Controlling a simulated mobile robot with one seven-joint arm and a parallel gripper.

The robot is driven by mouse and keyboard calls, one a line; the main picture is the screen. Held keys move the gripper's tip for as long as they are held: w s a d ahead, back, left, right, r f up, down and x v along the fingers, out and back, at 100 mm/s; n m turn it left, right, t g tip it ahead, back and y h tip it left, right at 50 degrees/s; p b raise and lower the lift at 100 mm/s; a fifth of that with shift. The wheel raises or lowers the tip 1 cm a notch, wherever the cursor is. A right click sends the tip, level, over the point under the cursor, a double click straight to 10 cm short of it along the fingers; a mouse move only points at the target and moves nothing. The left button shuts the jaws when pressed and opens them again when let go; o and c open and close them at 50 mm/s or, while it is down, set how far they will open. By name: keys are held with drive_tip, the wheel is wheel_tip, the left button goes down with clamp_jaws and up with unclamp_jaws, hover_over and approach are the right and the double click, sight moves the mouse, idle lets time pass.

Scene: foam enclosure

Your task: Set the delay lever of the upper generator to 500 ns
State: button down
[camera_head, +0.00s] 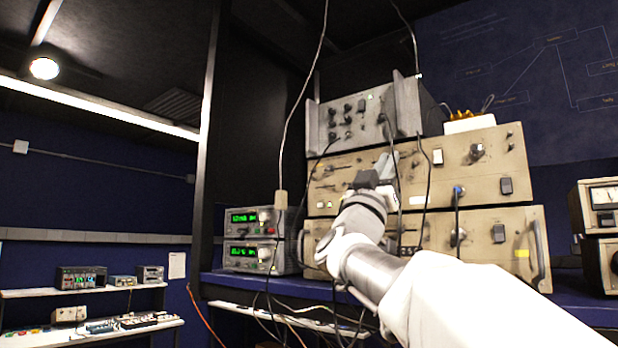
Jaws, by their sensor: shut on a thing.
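Two beige generators are stacked on the blue bench. The upper generator (458,172) carries several small levers and knobs on its front panel; the lower generator (500,270) sits directly under it. My gripper (384,165) is at the front panel of the upper generator, near its middle. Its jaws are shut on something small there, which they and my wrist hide. I cannot tell which lever it is, nor read its setting. My arm reaches up from the lower right and covers part of both front panels.
A grey instrument (352,122) with handles stands on the upper generator. Two green-display power supplies (252,257) stand to the left. Cables (300,110) hang in front of the panels close to my wrist. A metered unit (600,215) stands at the right edge.

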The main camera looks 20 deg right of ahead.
drive_tip(key=shift+s+d+f, duration=0.1)
drive_tip(key=shift+s+d, duration=0.7)
drive_tip(key=shift+s, duration=0.1)
drive_tip(key=shift+w, duration=0.1)
drive_tip(key=c, duration=0.9)
unclamp_jaws()
drive_tip(key=shift+s, duration=0.2)
drive_tip(key=shift+c, duration=0.2)
drive_tip(key=shift+w, duration=0.1)
drive_tip(key=shift+a, duration=0.1)
drive_tip(key=b+v, duration=0.6)
drive_tip(key=v, duration=1.1)
drive_tip(key=shift+a+f, duration=0.1)
drive_tip(key=shift+f, duration=0.05)
